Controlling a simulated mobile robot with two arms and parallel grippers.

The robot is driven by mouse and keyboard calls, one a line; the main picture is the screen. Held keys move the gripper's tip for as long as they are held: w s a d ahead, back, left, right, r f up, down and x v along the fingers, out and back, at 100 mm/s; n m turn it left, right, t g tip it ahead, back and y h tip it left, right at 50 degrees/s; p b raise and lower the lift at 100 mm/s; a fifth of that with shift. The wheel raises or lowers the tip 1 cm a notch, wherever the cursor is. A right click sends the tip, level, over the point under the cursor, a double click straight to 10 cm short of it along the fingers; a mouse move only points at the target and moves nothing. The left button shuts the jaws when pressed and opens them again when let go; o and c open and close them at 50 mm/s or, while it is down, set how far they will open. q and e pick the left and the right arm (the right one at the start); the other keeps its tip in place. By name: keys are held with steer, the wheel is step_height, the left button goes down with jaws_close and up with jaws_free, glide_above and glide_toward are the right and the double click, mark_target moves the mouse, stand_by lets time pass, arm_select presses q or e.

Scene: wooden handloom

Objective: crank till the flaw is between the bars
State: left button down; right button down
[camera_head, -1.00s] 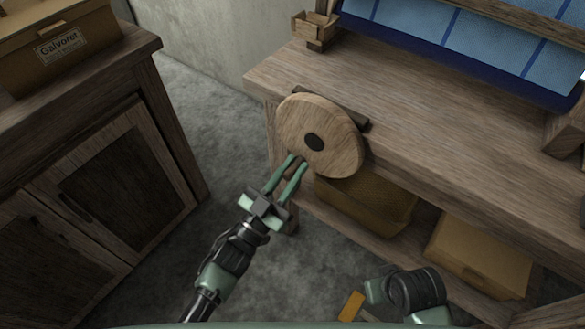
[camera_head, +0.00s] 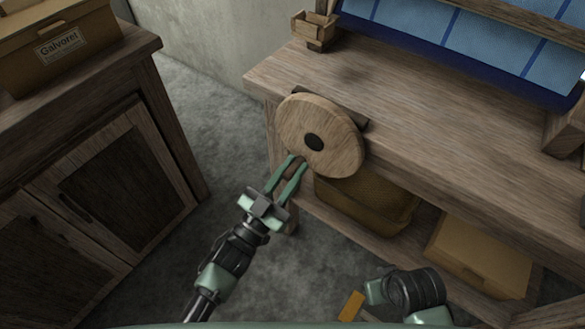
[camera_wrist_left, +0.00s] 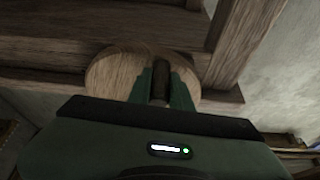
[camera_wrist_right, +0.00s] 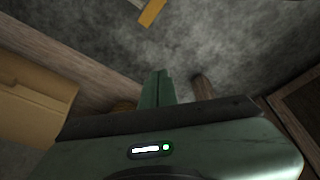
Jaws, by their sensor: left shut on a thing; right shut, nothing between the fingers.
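A round wooden crank wheel (camera_head: 338,137) with a dark hub is mounted on the front left of the loom's wooden bench (camera_head: 400,110). My left gripper (camera_head: 298,162) is at the wheel's lower left edge. In the left wrist view its fingers are shut on a dark crank handle (camera_wrist_left: 161,84), with the wheel (camera_wrist_left: 112,72) behind. Blue cloth (camera_head: 480,42) with darker stripes lies on the loom at upper right, with a wooden bar (camera_head: 535,18) across it. I see no flaw on the visible cloth. My right gripper (camera_wrist_right: 157,88) is shut and empty, away from the wheel.
A small wooden box (camera_head: 314,32) sits at the bench's back left corner. A basket (camera_head: 365,207) and a cardboard box (camera_head: 480,255) are under the bench. A cabinet (camera_head: 120,190) with a labelled box (camera_head: 62,48) stands at left. Grey floor lies between.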

mark_target(290, 140)
stand_by(0.5)
